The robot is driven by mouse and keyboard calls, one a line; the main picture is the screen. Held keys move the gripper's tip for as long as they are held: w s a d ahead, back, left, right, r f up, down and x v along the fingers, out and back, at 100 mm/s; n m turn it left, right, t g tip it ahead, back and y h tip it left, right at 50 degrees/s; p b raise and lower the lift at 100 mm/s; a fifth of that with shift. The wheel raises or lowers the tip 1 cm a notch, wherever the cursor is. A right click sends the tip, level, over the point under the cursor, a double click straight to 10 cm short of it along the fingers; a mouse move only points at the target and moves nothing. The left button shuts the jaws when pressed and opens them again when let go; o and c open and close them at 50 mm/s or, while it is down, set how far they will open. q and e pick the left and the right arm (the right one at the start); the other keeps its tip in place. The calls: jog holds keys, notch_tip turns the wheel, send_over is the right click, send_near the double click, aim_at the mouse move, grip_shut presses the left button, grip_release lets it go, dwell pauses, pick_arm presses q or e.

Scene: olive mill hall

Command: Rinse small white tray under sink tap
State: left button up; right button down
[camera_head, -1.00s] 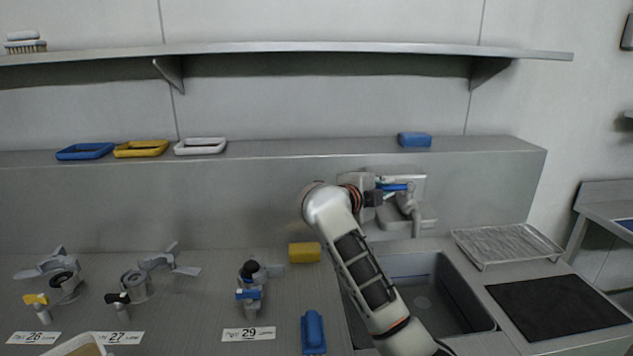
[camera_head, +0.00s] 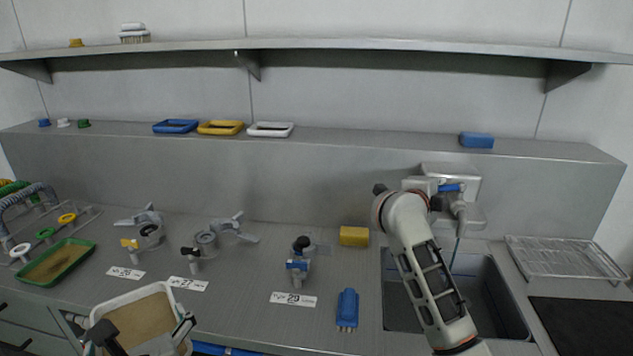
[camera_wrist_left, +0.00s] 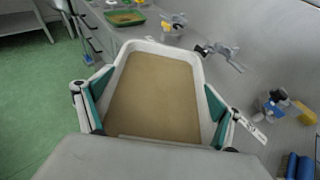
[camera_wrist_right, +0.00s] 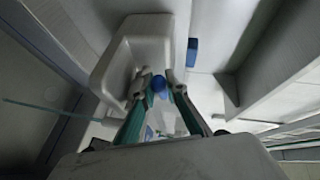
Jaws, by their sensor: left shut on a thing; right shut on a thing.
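The small white tray (camera_head: 98,318) is at the lower left of the head view, over the counter's front edge. A brown layer covers its floor. My left gripper (camera_head: 140,334) is shut on it; in the left wrist view the fingers clasp both sides of the tray (camera_wrist_left: 206,72). The tap (camera_head: 460,207) is on the wall behind the sink (camera_head: 402,308). My right gripper (camera_head: 434,201) is at its blue lever (camera_head: 449,188); the right wrist view shows the fingers closed on the blue lever (camera_wrist_right: 158,84). A thin bluish stream (camera_head: 456,250) falls from the spout.
A yellow sponge (camera_head: 354,236) and a blue brush (camera_head: 347,309) lie left of the sink. Valve fittings (camera_head: 206,243) with number cards stand along the counter. A green tray (camera_head: 58,262) is at far left. A wire rack (camera_head: 562,257) and black mat (camera_head: 583,325) lie right of the sink.

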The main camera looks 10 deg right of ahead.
jog(key=shift+f, duration=0.1)
dwell(0.3)
jog(key=c, duration=2)
grip_release()
jog(key=v, duration=1.2)
jog(key=shift+s, duration=0.1)
